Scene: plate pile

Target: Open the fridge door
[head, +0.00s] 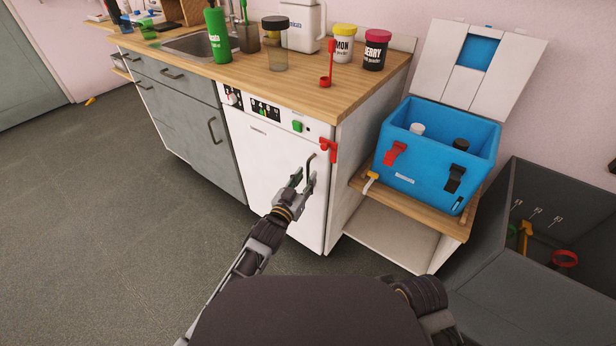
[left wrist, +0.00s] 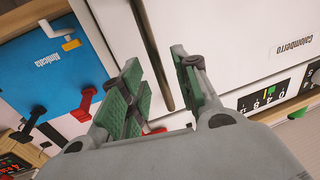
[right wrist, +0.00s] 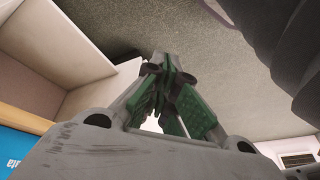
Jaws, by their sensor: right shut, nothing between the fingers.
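The fridge door (head: 262,165) is the white front of the appliance under the counter, closed, with a dial panel (head: 262,108) above it. A dark, upright bar handle (left wrist: 150,50) is near its edge; its top (head: 311,157) shows in the head view. My left gripper (head: 305,180) is open at the handle, whose end lies in the gap between the green-padded fingers (left wrist: 160,88); I cannot tell whether they touch it. A red latch (head: 329,149) sits at the door's upper right corner. My right gripper (right wrist: 170,65) is shut and empty, pointing over the floor.
A blue cooler box (head: 425,178) with its lid open stands on a wooden shelf (head: 448,221) to the right. A dark grey bin (head: 490,255) is beside it. Bottles and jars stand on the counter (head: 305,95). Floor (head: 130,230) left of the arm is clear.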

